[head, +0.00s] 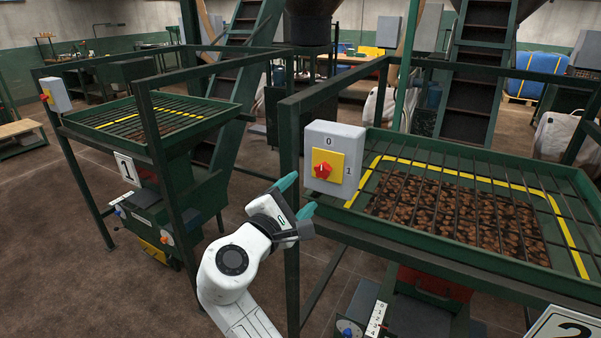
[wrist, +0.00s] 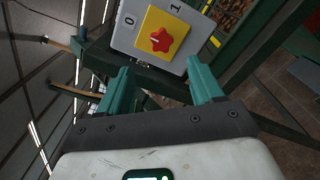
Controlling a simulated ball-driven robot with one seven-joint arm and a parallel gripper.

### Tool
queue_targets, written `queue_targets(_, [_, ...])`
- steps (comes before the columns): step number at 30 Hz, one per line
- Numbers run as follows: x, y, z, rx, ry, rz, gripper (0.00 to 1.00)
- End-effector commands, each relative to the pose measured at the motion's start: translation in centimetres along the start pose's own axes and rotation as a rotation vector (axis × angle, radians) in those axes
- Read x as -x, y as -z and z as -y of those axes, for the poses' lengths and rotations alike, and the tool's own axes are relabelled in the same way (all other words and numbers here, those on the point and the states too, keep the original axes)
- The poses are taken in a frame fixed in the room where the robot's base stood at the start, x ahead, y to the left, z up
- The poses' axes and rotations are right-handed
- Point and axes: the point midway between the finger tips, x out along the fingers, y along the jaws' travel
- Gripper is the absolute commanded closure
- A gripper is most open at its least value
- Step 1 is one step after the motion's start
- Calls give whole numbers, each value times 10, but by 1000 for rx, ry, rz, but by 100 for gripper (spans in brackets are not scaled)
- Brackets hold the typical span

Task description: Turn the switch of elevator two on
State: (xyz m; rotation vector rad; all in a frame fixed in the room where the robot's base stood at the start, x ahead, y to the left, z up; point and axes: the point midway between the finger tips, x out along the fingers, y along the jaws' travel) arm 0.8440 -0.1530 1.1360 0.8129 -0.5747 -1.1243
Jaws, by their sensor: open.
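The switch of elevator two is a grey box (head: 335,150) with a yellow plate and a red star-shaped knob (head: 322,170), marked 0 on top and 1 at the right. It is fixed to the green frame beside the hopper with the "2" sign (head: 566,326). The knob also shows in the wrist view (wrist: 160,40), beyond the fingertips and between them. My gripper (head: 298,197) has teal fingers and is open and empty, just below and left of the box. In the wrist view my gripper (wrist: 160,78) points at the switch, apart from the knob.
Hopper two (head: 480,262) has a barred grate over brown contents, right of the switch. Green posts and rails (head: 290,225) stand close to my arm. Hopper one (head: 150,125), with its own switch box (head: 56,95), is at the left. Brown floor between them is open.

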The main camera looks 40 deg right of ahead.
Motion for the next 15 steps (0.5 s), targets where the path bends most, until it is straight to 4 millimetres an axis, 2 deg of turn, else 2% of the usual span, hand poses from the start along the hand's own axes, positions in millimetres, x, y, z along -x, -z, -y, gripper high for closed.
queue_targets(15, [-85,-1,1,-2,4,-1,34])
